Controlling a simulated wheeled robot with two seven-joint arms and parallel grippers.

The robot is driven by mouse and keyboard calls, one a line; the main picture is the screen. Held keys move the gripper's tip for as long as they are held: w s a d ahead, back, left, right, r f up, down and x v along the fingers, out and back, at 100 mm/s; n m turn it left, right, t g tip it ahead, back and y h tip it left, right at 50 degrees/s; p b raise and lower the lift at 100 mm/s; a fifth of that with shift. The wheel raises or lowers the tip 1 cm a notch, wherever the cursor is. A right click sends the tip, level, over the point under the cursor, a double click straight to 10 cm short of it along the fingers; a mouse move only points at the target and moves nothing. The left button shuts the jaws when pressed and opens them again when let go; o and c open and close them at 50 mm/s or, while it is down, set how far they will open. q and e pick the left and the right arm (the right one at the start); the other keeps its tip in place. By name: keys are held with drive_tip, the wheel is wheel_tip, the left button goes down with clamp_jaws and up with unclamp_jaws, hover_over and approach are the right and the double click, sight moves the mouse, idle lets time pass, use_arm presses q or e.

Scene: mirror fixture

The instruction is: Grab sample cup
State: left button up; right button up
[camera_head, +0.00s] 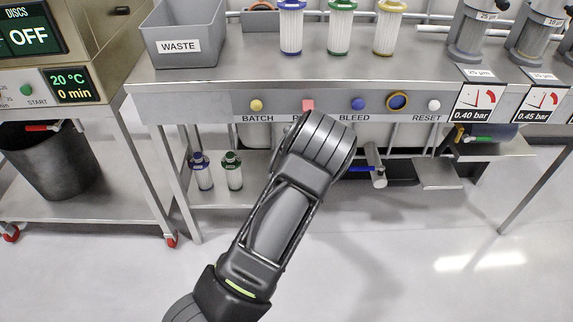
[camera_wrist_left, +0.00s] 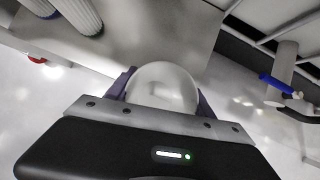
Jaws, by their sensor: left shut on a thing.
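The sample cup (camera_wrist_left: 163,82), a pale, rounded, partly see-through vessel, shows in the left wrist view between the dark fingers of my left gripper (camera_wrist_left: 161,94). The gripper is shut on it, with one finger on each side. In the head view my left arm reaches in from the bottom to the front of the bench, and its own links hide the gripper and the cup. My right gripper is in neither view.
The steel bench (camera_head: 230,80) carries a grey waste bin (camera_head: 183,32) and several capped filter cartridges. Its front has buttons, including a blue one (camera_head: 358,104). A blue-handled valve (camera_head: 375,166) sticks out right of my arm.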

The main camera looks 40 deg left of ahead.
use_arm(q)
drive_tip(key=s+d+p, duration=0.1)
drive_tip(key=s+d, duration=0.5)
drive_tip(key=s, duration=0.2)
drive_tip(key=shift+s+d, duration=0.15)
drive_tip(key=shift+s, duration=0.05)
